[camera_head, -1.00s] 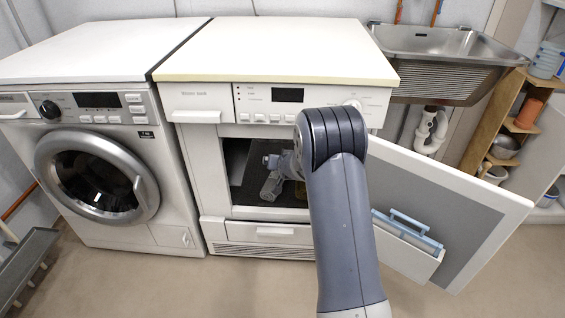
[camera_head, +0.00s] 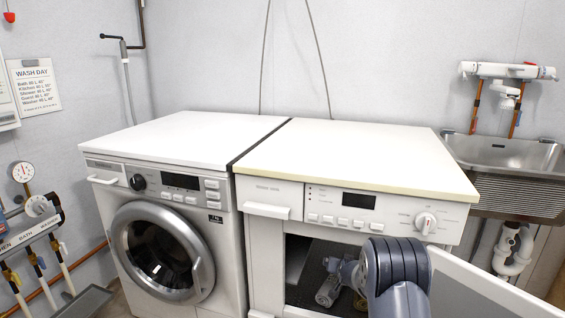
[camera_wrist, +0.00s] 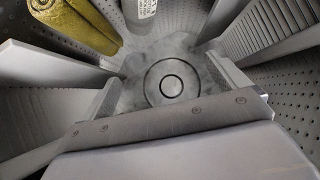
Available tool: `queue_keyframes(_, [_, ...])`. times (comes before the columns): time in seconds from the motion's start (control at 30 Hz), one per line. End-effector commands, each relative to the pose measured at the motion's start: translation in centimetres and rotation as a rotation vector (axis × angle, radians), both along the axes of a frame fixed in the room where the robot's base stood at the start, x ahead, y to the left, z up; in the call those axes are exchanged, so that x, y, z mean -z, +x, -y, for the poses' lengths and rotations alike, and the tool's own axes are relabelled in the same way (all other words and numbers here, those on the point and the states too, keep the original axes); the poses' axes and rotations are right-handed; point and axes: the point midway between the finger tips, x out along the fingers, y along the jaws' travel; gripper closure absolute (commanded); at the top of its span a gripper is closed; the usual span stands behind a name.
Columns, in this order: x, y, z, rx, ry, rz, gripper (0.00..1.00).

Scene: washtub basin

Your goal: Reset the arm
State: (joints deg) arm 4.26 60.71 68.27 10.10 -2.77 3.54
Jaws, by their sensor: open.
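My arm reaches through the open front of the right-hand machine (camera_head: 268,198), and my gripper (camera_head: 328,290) is inside its dark chamber, partly hidden by my arm. In the wrist view my gripper (camera_wrist: 165,72) is open, with its ribbed finger pads apart at left and right. Nothing is between the pads except a view of a round ringed fitting beyond. A rolled yellow cloth (camera_wrist: 75,22) lies at the upper left, outside the fingers. A grey printed cylinder (camera_wrist: 140,12) is beside it, cut off by the top edge.
The chamber has perforated walls (camera_wrist: 295,95) close around the gripper. The machine's open door (camera_head: 480,290) stands to the right of my arm. A front-loading washer (camera_head: 165,255) is at left, a metal sink (camera_head: 510,155) at right. Both white machine tops are clear.

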Motion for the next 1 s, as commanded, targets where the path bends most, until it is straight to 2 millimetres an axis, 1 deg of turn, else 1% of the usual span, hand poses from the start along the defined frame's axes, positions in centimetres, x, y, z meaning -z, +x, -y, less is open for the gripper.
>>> queue_keyframes(0.03, [0.4, 0.6, 0.1, -0.001, -0.001, -0.001, 0.06])
queue_keyframes(0.2, [1.3, 2.2, 0.2, 0.0, 0.0, 0.0, 0.06])
queue_keyframes(0.5, [2.8, 4.0, 0.4, -0.001, -0.001, -0.001, 0.06])
queue_keyframes(0.63, [3.3, 4.3, 0.3, 0.0, 0.0, 0.0, 0.06])
queue_keyframes(1.0, [3.1, 4.0, 0.3, 0.0, -0.001, 0.001, 0.06])
